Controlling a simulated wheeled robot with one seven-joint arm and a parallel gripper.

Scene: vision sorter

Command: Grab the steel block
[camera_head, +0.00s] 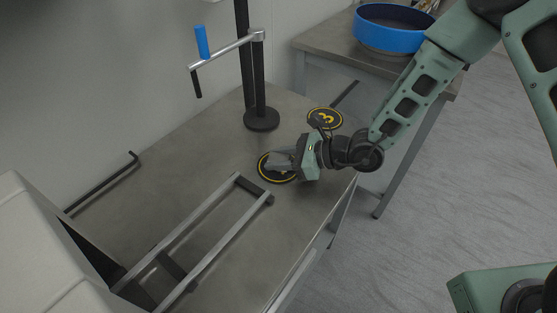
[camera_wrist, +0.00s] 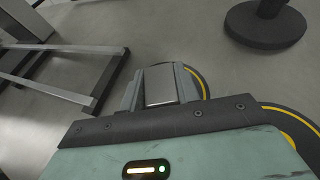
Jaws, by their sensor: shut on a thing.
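The steel block (camera_wrist: 160,86) is a grey metal block between my gripper's fingers in the wrist view. My gripper (camera_head: 282,160) is shut on it, over a round black pad with a yellow ring (camera_head: 264,172) on the table. In the wrist view, my gripper (camera_wrist: 159,88) has one finger on each side of the block. The block's lower part is hidden, and I cannot tell whether it touches the pad. In the head view my gripper mostly hides the block.
A second round pad marked 3 (camera_head: 325,118) lies just behind my gripper. A black post (camera_head: 260,95) with a blue-handled arm stands behind left. A metal rail frame (camera_head: 205,215) lies front left. A blue round bin (camera_head: 390,35) stands on another table (camera_head: 330,38) at the back right.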

